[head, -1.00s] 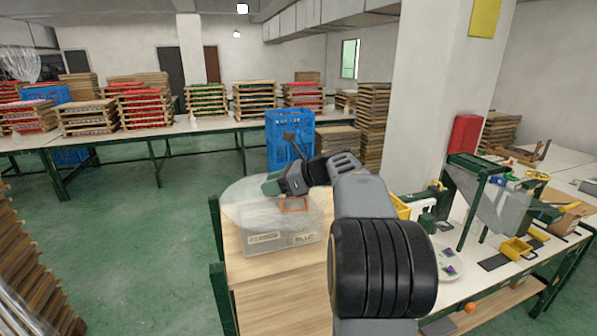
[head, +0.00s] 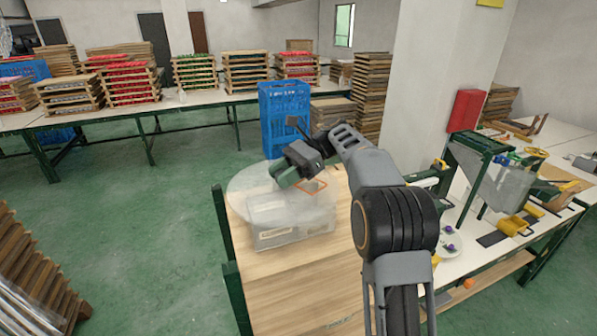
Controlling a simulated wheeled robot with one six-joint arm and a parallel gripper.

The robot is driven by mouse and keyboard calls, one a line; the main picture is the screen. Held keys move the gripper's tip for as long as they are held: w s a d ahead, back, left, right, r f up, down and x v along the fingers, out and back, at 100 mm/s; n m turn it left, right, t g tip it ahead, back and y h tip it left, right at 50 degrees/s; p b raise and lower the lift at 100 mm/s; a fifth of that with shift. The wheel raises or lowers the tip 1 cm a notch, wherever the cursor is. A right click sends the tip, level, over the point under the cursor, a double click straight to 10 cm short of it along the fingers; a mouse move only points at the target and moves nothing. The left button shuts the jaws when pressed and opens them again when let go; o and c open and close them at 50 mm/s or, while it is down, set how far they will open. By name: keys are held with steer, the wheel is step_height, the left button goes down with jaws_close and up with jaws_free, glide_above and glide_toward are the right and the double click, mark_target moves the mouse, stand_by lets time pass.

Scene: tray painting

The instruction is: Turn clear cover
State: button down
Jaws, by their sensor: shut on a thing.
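The clear cover (head: 326,212) is a see-through, box-like piece around a grey box (head: 272,210) with a pale label, on the wooden table's left part. A hazy, pale round disc (head: 245,184) lies at its back left. An orange outline (head: 316,186) shows at the cover's upper edge. My gripper (head: 298,186) reaches down over the cover's back edge, beside the orange outline, and is shut, apparently on the cover. Its fingertips are small and partly hidden, so the exact contact is unclear.
The wooden tabletop (head: 280,290) is bare in front of the cover. A blue crate (head: 284,112) stands behind. At the right, a white workbench (head: 470,258) holds a green stand (head: 480,146) and yellow bins (head: 514,225).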

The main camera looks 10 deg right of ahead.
stand_by(0.3)
steer(key=c, duration=0.7)
jaws_free()
steer(key=shift+o, duration=0.2)
steer(key=shift+d, duration=0.15)
